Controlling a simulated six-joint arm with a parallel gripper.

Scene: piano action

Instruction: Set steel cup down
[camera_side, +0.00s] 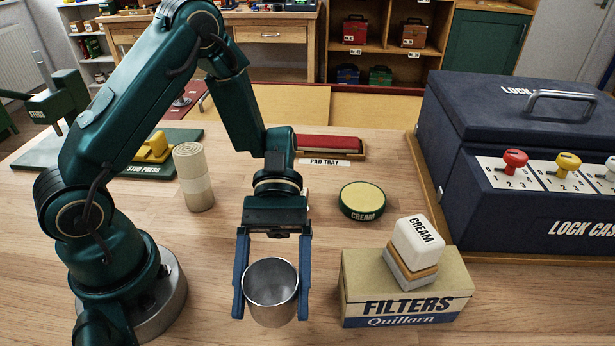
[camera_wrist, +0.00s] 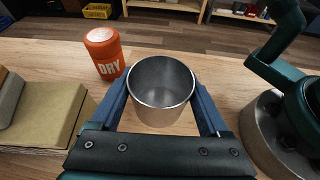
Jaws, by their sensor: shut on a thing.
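The steel cup (camera_side: 272,308) is a plain, open-topped silver cup at the front of the table in the side view. My gripper (camera_side: 271,290) reaches down from above, with one blue finger on each side of the cup, shut on it. The cup is upright or nearly so, and its inside looks empty. In the wrist view the cup (camera_wrist: 160,100) sits between the fingers of my gripper (camera_wrist: 163,105). I cannot tell whether its base touches the table.
A Filters box (camera_side: 405,290) with a stacked cream-labelled block (camera_side: 418,243) stands close on the right. A round cream tin (camera_side: 362,200), a rolled cloth (camera_side: 194,178) and the lock case (camera_side: 530,200) are farther back. The wrist view shows an orange DRY canister (camera_wrist: 104,54) beside the cup.

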